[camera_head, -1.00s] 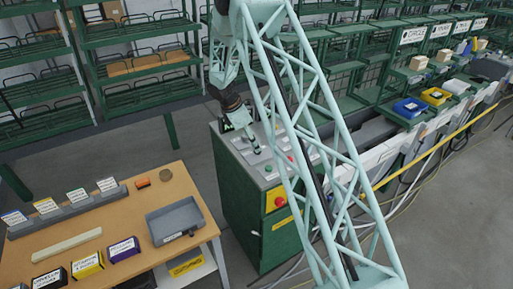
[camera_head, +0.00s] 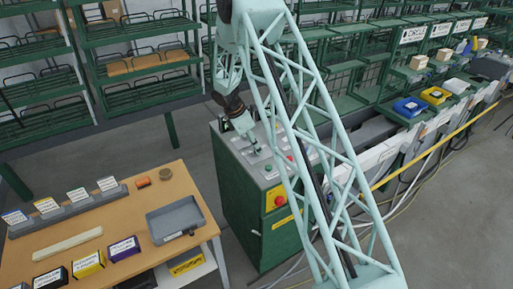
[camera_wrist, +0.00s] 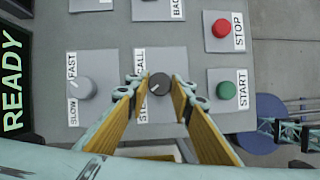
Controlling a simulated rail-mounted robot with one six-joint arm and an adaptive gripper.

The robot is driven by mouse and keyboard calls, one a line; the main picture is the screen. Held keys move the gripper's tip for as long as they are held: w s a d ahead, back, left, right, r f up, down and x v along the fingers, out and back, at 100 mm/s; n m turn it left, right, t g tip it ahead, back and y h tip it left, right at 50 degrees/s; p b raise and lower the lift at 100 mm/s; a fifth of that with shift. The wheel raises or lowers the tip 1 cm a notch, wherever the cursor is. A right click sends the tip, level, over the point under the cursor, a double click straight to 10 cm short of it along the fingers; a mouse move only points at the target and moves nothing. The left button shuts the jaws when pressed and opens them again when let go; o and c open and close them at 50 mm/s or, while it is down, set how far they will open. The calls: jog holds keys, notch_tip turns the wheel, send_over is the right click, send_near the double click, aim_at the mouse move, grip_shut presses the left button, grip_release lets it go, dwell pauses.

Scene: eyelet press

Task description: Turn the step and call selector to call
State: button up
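The step and call selector (camera_wrist: 159,84) is a dark round knob on a grey plate in the wrist view. Its white mark points toward the lower left. Its label (camera_wrist: 141,112) stands at the left of the plate, partly hidden by a finger. My gripper (camera_wrist: 160,82) has its two yellow-sided fingers on either side of the knob, with narrow gaps seeming to show between tips and knob. In the head view, my gripper (camera_head: 254,146) is over the top of the green control cabinet (camera_head: 238,205); the selector is too small to tell there.
A slow/fast knob (camera_wrist: 83,88) is left of the selector. A green start button (camera_wrist: 226,90) and a red stop button (camera_wrist: 221,28) are to the right. A lit READY sign (camera_wrist: 14,82) is at the far left. A wooden table (camera_head: 150,255) stands left of the cabinet.

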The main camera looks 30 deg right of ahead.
jog(key=shift+m, duration=0.4)
jog(key=shift+c, duration=0.7)
jog(key=shift+w+m+g+b, duration=0.2)
jog(key=shift+m+g+b, duration=0.35)
jog(key=shift+m, duration=0.65)
jog(key=m, duration=0.2)
jog(key=m+g+y+b, duration=0.1)
jog(key=m, duration=0.1)
jog(key=shift+d+f+g, duration=0.1)
jog(key=shift+g, duration=0.15)
jog(key=m+y, duration=0.1)
jog(key=m, duration=0.2)
jog(key=m+g+y+b, duration=0.1)
jog(key=m, duration=0.2)
jog(key=shift+w+d+m+b, duration=0.1)
jog(key=shift+d+m+b, duration=0.05)
jog(key=shift+m+b, duration=0.2)
jog(key=o, duration=0.8)
jog(key=shift+o, duration=0.2)
jog(key=v, duration=1.2)
jog(key=shift+w+d, duration=0.15)
jog(key=shift+w, duration=0.05)
